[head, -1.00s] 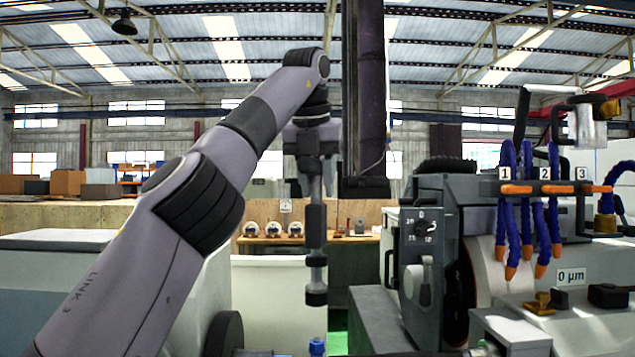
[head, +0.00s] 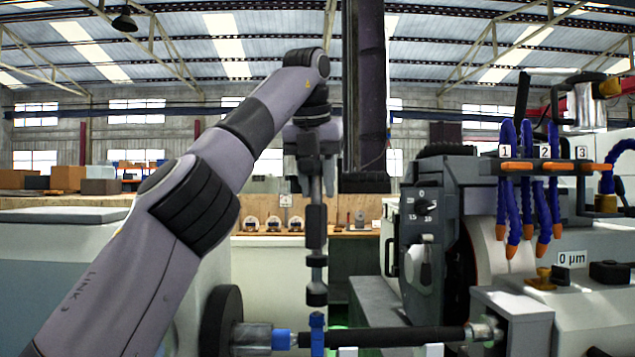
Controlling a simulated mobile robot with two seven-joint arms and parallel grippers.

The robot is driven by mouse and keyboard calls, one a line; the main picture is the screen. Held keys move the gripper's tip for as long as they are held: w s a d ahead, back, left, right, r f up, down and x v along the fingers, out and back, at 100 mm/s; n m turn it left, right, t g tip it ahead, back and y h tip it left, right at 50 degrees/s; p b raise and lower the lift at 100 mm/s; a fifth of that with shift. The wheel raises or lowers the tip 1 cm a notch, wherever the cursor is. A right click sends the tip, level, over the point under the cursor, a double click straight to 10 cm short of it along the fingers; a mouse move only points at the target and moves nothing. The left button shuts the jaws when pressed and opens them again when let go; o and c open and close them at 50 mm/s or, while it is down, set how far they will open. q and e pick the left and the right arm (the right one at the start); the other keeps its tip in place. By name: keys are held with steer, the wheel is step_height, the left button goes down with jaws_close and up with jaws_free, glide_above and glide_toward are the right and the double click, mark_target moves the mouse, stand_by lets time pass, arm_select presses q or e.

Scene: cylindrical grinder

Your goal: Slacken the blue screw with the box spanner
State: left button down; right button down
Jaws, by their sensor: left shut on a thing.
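The box spanner (head: 316,262) hangs upright in my left gripper (head: 316,186), a slim grey shaft with dark sleeves and a dark socket at its lower end. My left gripper is shut on its upper part. The blue screw (head: 317,322) stands upright at the bottom of the head view, at the left part of a dark horizontal shaft. The spanner's socket is in line above the screw's head, with a small gap in the picture; the depth offset cannot be judged. My right gripper is out of view.
The dark shaft (head: 390,337) runs between a spindle with a black disc (head: 222,320) and a grey tailstock block (head: 512,325). A blue part (head: 281,340) is on the spindle side. The grinder wheel head with a dial (head: 422,215) and blue coolant hoses (head: 527,190) stand right.

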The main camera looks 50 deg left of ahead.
mark_target(317, 204)
arm_select(q)
steer(key=shift+f+b, duration=1.35)
steer(key=shift+f, duration=0.05)
steer(key=shift+f+b, duration=0.35)
steer(key=shift+f, duration=0.15)
stand_by(0.4)
steer(key=shift+s+f+n, duration=0.1)
steer(key=shift+n, duration=0.6)
